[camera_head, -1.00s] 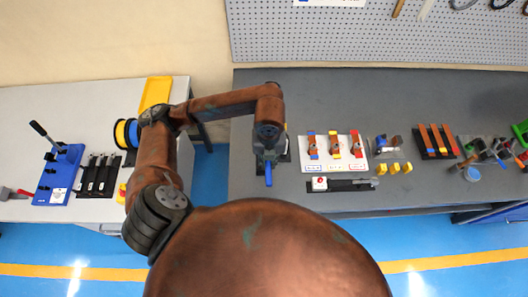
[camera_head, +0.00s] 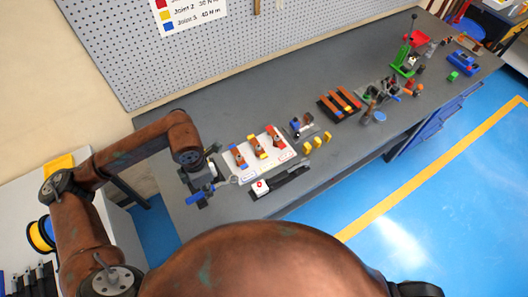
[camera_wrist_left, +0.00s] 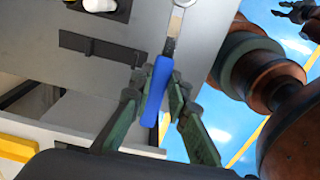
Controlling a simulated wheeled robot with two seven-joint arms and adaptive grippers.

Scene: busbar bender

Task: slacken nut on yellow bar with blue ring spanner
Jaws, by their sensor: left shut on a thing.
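My left gripper (camera_wrist_left: 153,90) is shut on the blue handle of the ring spanner (camera_wrist_left: 160,80). In the head view the blue handle (camera_head: 201,197) sticks out below my left gripper (camera_head: 198,180), left of the white panel. The spanner's metal shaft points away from the jaws in the wrist view; its ring end is cut off at the top edge. The yellow bar (camera_head: 258,148) stands in the middle of the white panel, between a blue-marked and a red-marked bar. Its nut is too small to make out. A dark clawed part (camera_wrist_left: 298,14), perhaps my right gripper, shows at the wrist view's top right.
The white panel (camera_head: 237,180) lies on the grey bench (camera_head: 325,80). A dark strip with a white block and red button (camera_head: 261,188) lies in front. Several yellow pieces (camera_head: 317,142) and a rack of copper bars (camera_head: 339,104) are further right. A pegboard (camera_head: 120,60) stands behind.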

